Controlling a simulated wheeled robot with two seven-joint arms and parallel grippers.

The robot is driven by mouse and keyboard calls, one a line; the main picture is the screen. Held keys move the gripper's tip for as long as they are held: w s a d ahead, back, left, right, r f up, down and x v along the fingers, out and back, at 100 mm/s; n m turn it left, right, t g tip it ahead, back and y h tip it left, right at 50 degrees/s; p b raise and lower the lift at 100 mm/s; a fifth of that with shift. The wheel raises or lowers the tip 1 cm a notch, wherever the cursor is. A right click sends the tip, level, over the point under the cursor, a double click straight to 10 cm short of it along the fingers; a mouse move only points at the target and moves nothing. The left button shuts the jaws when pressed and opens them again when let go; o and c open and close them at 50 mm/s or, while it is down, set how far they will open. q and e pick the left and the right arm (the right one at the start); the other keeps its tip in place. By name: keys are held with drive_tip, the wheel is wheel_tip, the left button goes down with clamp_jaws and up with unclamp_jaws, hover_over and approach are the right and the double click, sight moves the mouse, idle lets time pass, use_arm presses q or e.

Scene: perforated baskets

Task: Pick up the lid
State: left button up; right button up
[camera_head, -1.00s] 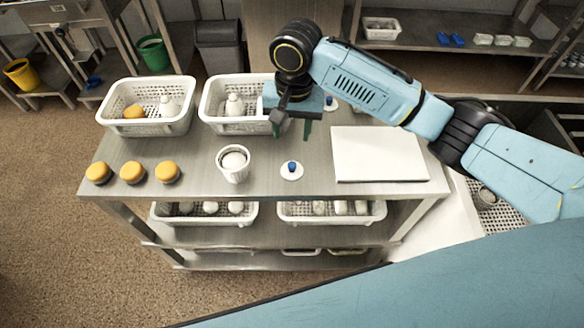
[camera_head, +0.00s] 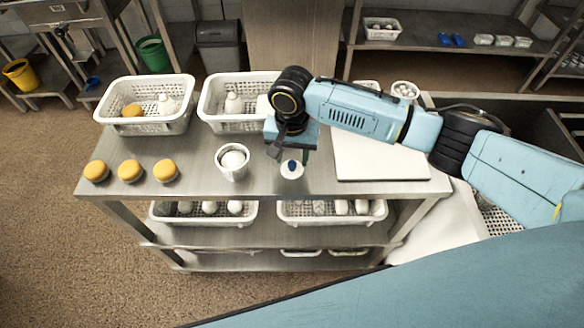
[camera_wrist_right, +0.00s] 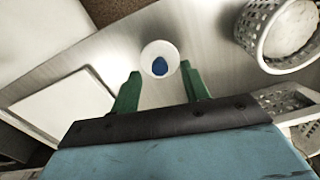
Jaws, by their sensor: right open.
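The lid (camera_head: 291,171) is a small white disc with a blue knob, lying on the metal table near its front edge. It also shows in the right wrist view (camera_wrist_right: 160,62), just ahead of and between the green fingertips. My right gripper (camera_head: 294,157) is above and just behind the lid, its green fingers open and empty (camera_wrist_right: 158,85). In the head view the gripper partly hides the far side of the lid. A white perforated cup (camera_head: 232,170) with a white round thing inside stands left of the lid. My left gripper is not in view.
A white board (camera_head: 385,165) lies right of the lid. Several yellow-topped round items (camera_head: 130,171) line the left. Two white perforated baskets stand behind, one at the left (camera_head: 150,124) and one (camera_head: 222,122) partly behind my right gripper. Table space in front of the lid is narrow.

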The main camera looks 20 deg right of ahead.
wheel_tip(320, 180, down, 2)
drive_tip(key=shift+f, duration=0.1)
drive_tip(key=shift+c, duration=0.2)
clamp_jaws()
drive_tip(key=shift+r, duration=0.2)
